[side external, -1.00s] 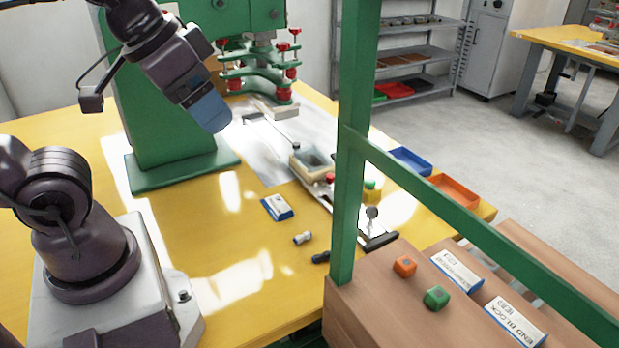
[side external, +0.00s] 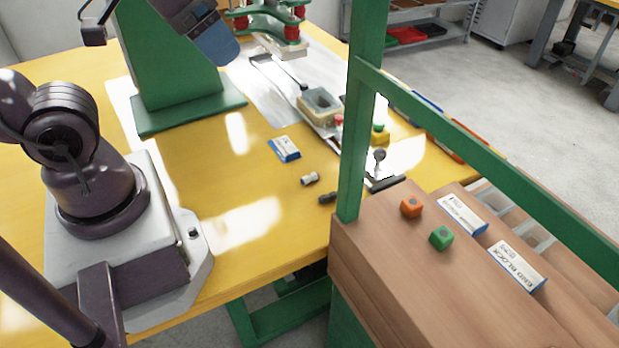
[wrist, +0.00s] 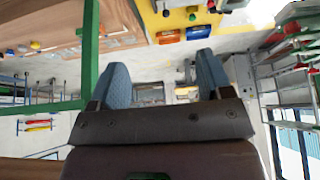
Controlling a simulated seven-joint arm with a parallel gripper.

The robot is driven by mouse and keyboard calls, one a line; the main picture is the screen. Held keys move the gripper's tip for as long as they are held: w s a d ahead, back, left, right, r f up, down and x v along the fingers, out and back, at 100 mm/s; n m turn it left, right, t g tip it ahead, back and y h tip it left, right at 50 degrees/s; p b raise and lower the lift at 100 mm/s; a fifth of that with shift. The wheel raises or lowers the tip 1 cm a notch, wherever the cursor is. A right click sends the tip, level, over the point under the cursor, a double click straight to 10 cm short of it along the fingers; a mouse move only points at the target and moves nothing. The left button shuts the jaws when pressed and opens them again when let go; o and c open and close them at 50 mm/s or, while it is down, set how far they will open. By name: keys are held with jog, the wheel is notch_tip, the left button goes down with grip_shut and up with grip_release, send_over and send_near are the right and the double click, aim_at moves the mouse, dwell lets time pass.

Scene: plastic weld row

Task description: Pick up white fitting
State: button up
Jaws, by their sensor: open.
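The white fitting (side external: 310,179) is a small, pale cylinder with a darker grey end. It lies on its side on the yellow table, between a blue-and-white box and a black fitting. I cannot pick it out surely in the wrist view. My gripper (side external: 217,42) has blue fingers and is high above the table, up and to the left of the fitting, well apart from it. In the wrist view my gripper (wrist: 164,72) shows its two fingers spread wide with nothing between them.
A blue-and-white box (side external: 284,149) and a black fitting (side external: 327,198) lie near the white fitting. A green post (side external: 358,130) and a brown bench with orange (side external: 411,207) and green (side external: 441,238) blocks stand to the right. The green press base (side external: 190,115) is behind.

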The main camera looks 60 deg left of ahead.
jog(key=n+g+y, duration=0.2)
jog(key=n+g, duration=0.4)
jog(key=n, duration=1.3)
send_over(310, 176)
jog(key=f, duration=2.9)
jog(key=shift+w+d+f, duration=0.2)
jog(key=shift+d+f, duration=0.05)
jog(key=shift+s+a+f, duration=0.1)
jog(key=shift+f, duration=1.3)
jog(key=shift+s+a+f, duration=0.1)
jog(key=shift+f, duration=1.25)
